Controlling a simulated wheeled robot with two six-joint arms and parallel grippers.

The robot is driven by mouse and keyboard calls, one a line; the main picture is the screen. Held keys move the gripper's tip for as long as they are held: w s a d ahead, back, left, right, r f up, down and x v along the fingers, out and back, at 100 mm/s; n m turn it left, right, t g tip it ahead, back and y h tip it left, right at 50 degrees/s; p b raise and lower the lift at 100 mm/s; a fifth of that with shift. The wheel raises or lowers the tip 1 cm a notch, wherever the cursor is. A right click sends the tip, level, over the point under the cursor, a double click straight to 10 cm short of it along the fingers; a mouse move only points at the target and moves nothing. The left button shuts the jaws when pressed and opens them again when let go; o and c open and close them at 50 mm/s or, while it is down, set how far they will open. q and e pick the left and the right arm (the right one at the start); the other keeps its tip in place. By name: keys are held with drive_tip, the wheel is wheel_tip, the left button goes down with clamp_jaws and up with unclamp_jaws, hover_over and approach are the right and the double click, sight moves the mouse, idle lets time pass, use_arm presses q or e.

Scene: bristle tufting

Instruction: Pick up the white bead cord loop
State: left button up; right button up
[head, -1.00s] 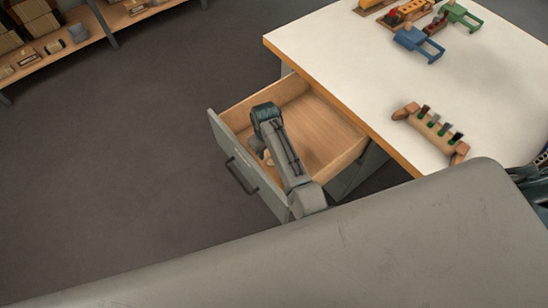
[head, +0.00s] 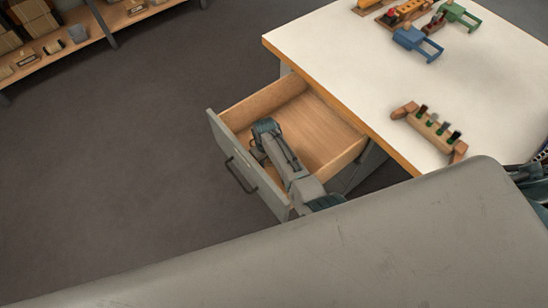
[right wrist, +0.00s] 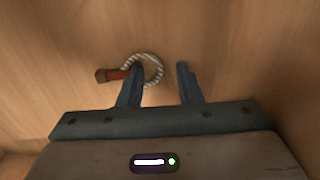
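The white bead cord loop (right wrist: 158,68) lies on the drawer's wooden floor in the right wrist view, with a brown toggle (right wrist: 110,75) at its left side. My right gripper (right wrist: 160,68) is open above it. The left finger overlaps the ring, and the ring's right part shows in the gap between the fingers. The right finger is clear of the cord. I cannot tell whether the fingers touch it. In the head view my right gripper (head: 266,132) reaches down into the open drawer (head: 318,120), and I cannot make out the loop there. My left gripper is not in view.
The drawer's grey front (head: 238,165) with a dark handle and its wooden walls enclose my right gripper. The white worktop (head: 370,75) beside it holds a wooden block (head: 432,128) with several tufts, blue (head: 416,42) and green (head: 458,15) clamp-like items. A shelf (head: 80,50) stands far left.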

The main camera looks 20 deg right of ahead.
sight(267, 163)
clamp_jaws()
drive_tip(key=shift+r, duration=0.1)
wheel_tip(267, 163, up, 10)
idle(0.8)
